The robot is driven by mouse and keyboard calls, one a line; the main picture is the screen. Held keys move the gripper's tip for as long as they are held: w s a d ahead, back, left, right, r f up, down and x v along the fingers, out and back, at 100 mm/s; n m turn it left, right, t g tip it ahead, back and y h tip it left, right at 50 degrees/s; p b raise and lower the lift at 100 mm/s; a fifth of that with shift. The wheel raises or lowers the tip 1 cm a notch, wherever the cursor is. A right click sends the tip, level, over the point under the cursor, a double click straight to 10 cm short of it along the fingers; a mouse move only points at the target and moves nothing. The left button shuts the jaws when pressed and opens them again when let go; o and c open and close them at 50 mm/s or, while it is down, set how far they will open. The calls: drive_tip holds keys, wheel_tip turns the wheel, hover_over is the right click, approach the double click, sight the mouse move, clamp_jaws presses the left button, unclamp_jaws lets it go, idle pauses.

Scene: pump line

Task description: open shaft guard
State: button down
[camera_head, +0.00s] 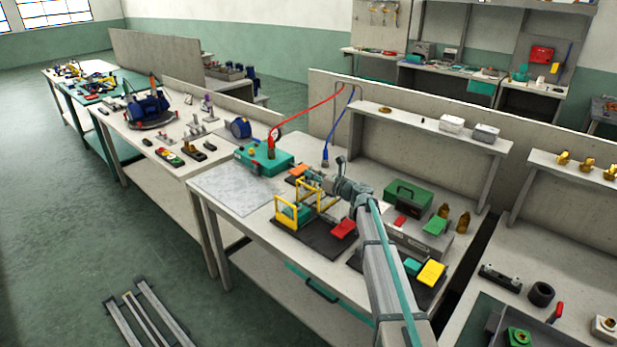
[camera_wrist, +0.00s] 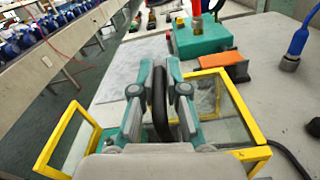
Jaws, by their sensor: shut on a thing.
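The shaft guard (camera_head: 277,208) is a yellow frame with clear panels, on a dark base plate (camera_head: 312,243) on the near bench. In the wrist view its yellow frame (camera_wrist: 248,108) shows to both sides of my gripper. My gripper (camera_wrist: 160,75) is shut on a black upright handle (camera_wrist: 160,110), with one finger on each side. In the head view my gripper (camera_head: 316,181) is small at the guard's upper right, and the handle is hard to make out. A green part shows within the frame. My wrist hides the guard's lower middle.
A green box (camera_head: 264,158) with a red hose fitting stands behind the guard, with an orange block (camera_wrist: 222,68) beside it. A blue hose fitting (camera_wrist: 293,45) stands to the right. A red block (camera_head: 343,229) sits on the base plate. A grey sheet (camera_head: 237,188) lies flat at left.

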drive_tip(key=c, duration=1.2)
unclamp_jaws()
drive_tip(key=shift+s, duration=0.1)
drive_tip(key=v, duration=1.2)
